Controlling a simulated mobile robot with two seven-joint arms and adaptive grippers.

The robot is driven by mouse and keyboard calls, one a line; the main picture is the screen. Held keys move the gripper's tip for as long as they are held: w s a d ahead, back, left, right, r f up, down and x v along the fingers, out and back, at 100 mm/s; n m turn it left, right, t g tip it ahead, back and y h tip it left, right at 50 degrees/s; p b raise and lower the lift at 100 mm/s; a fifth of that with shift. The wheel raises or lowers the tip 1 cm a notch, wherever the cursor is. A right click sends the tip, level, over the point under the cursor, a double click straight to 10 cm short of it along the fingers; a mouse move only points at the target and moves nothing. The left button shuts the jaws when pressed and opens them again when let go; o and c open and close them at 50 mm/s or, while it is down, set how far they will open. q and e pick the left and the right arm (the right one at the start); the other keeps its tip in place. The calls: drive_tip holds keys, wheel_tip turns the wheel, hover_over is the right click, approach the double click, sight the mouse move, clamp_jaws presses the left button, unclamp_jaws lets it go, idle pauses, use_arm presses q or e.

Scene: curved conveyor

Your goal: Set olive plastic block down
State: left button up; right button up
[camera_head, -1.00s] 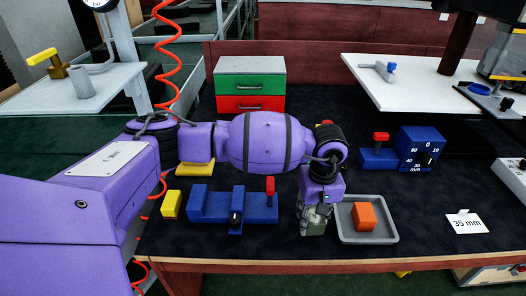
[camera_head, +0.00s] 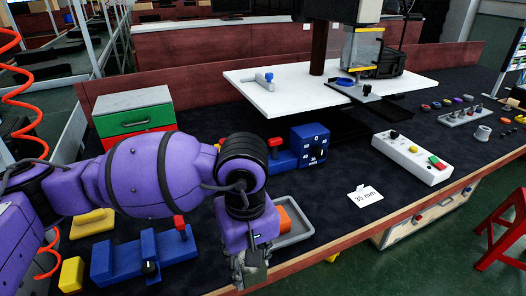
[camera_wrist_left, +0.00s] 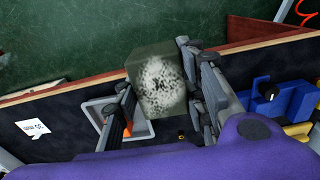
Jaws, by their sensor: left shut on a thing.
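The olive plastic block (camera_wrist_left: 157,85), dark grey-green with a pale speckled face, is held between the fingers of my left gripper (camera_wrist_left: 165,98). In the head view, my left gripper (camera_head: 250,268) points down near the table's front edge, just left of the grey tray (camera_head: 297,236). There the fingers hide most of the block. In the wrist view the block appears against the green floor and the table's edge. My right gripper is in neither view.
An orange block (camera_head: 284,220) sits in the grey tray, partly behind my arm. A blue fixture with a red knob (camera_head: 180,224) stands to the left. A "35 mm" card (camera_head: 365,197) and a white button box (camera_head: 412,157) are to the right. Dark tabletop is clear around the card.

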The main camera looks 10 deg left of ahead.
use_arm(q)
drive_tip(key=shift+r+m, duration=0.25)
drive_tip(key=shift+m, duration=0.55)
drive_tip(key=s+a+r+m+p, duration=0.2)
drive_tip(key=a+r+p, duration=0.2)
drive_tip(key=r+p, duration=0.2)
drive_tip(key=s+a+r+m+p, duration=0.2)
drive_tip(key=a+r+p, duration=0.2)
drive_tip(key=r+p, duration=0.2)
drive_tip(key=shift+s+r+m, duration=0.4)
drive_tip(key=shift+r, duration=0.25)
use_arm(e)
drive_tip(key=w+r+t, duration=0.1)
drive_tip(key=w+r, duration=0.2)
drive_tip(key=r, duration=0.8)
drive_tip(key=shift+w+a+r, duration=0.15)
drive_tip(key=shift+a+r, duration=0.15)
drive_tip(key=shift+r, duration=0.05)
